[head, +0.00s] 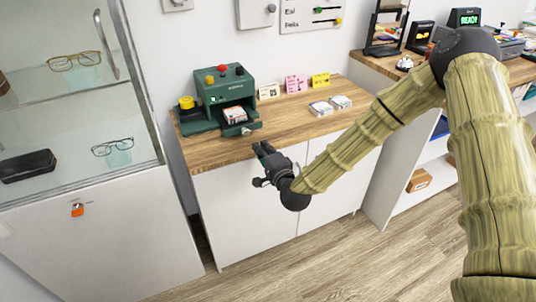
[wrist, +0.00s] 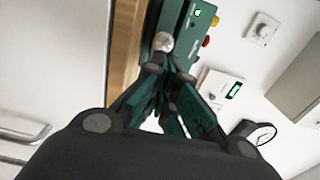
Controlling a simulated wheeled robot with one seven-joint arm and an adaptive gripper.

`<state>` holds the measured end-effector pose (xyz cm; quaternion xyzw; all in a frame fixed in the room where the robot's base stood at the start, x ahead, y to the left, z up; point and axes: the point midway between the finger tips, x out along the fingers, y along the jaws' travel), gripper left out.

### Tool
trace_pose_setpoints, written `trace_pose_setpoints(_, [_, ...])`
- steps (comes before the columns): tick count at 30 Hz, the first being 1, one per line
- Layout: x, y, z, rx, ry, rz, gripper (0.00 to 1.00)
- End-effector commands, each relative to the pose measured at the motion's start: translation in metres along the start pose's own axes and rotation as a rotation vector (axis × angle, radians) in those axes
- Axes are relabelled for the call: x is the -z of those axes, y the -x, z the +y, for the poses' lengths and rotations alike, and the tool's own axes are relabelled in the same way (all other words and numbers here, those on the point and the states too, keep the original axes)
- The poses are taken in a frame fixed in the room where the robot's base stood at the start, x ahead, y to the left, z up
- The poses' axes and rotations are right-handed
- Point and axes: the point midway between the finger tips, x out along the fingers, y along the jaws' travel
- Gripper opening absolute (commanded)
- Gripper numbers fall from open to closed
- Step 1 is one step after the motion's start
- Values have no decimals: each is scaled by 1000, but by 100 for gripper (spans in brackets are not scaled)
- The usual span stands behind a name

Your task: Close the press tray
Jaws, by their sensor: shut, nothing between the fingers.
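The green press (head: 222,88) stands on the wooden counter, with red, black and yellow knobs on top. Its green tray (head: 252,126) sticks out at the front, with a stack of cards (head: 234,115) in the opening. A silver knob (head: 246,131) is on the tray's front; it also shows in the wrist view (wrist: 163,41). My gripper (head: 262,148) is shut and empty, in front of and below the tray near the counter's front edge. In the wrist view its fingertips (wrist: 164,62) appear just short of the knob; I cannot tell whether they touch.
A yellow roll (head: 187,102) sits left of the press. A glass display case (head: 80,110) with glasses stands close on the left. The floor in front is clear.

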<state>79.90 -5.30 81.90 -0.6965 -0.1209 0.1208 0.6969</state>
Motion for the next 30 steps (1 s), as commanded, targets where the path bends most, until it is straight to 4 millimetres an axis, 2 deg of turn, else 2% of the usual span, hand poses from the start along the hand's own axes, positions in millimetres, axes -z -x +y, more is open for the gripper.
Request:
trace_pose_setpoints(6, [0, -35, -1, 1, 1, 1, 0])
trace_pose_setpoints(12, [0, -56, -1, 1, 1, 1, 0])
trace_pose_setpoints(18, [0, -64, 0, 0, 1, 1, 0])
trace_pose_setpoints(30, [5, -65, 0, 0, 0, 6, 0])
